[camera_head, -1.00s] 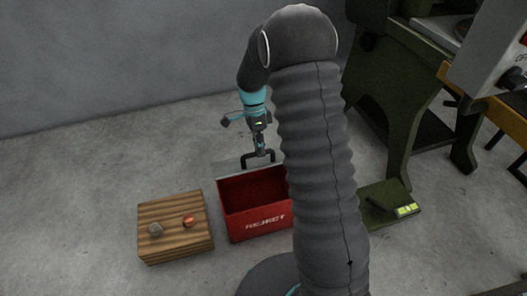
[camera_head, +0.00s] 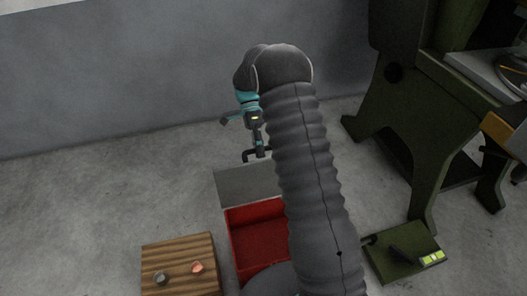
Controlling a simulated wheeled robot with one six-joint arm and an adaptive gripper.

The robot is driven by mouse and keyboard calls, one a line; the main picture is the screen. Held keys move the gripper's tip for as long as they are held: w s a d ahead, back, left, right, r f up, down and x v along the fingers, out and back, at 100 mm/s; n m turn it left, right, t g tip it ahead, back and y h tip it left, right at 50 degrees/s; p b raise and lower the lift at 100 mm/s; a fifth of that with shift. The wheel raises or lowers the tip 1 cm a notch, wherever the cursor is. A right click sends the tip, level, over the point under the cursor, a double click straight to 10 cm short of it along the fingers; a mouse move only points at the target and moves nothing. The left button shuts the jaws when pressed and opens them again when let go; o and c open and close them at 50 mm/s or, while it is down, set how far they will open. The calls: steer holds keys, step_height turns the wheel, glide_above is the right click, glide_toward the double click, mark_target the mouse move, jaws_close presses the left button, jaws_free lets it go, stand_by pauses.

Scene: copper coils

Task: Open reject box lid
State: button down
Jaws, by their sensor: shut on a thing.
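The red reject box (camera_head: 229,241) stands on the floor at the lower middle, with its inside showing. Its grey lid (camera_head: 240,187) is swung back at the box's far edge. The black lid handle (camera_head: 246,157) is at the lid's far edge. My gripper (camera_head: 260,151) is shut on the handle. My arm hides the right side of the box and part of the lid.
A wooden block (camera_head: 180,250) with two small lumps on top is left of the box. A dark green machine stand (camera_head: 425,110) is at the right. A green plate (camera_head: 405,258) lies on the floor at right. Bare floor lies to the left and behind.

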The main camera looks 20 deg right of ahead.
steer(key=shift+w+a+f+g, duration=0.1)
steer(key=shift+w+f+g, duration=0.15)
steer(key=shift+w, duration=0.4)
steer(key=shift+w+a+f+g, duration=0.15)
steer(key=shift+w+g, duration=0.2)
steer(key=shift+w, duration=0.25)
steer(key=shift+d, duration=0.1)
steer(key=c, duration=1.1)
jaws_free()
steer(key=shift+d, duration=0.15)
steer(key=shift+r, duration=0.1)
steer(key=shift+r, duration=0.1)
step_height(320, 180, up, 10)
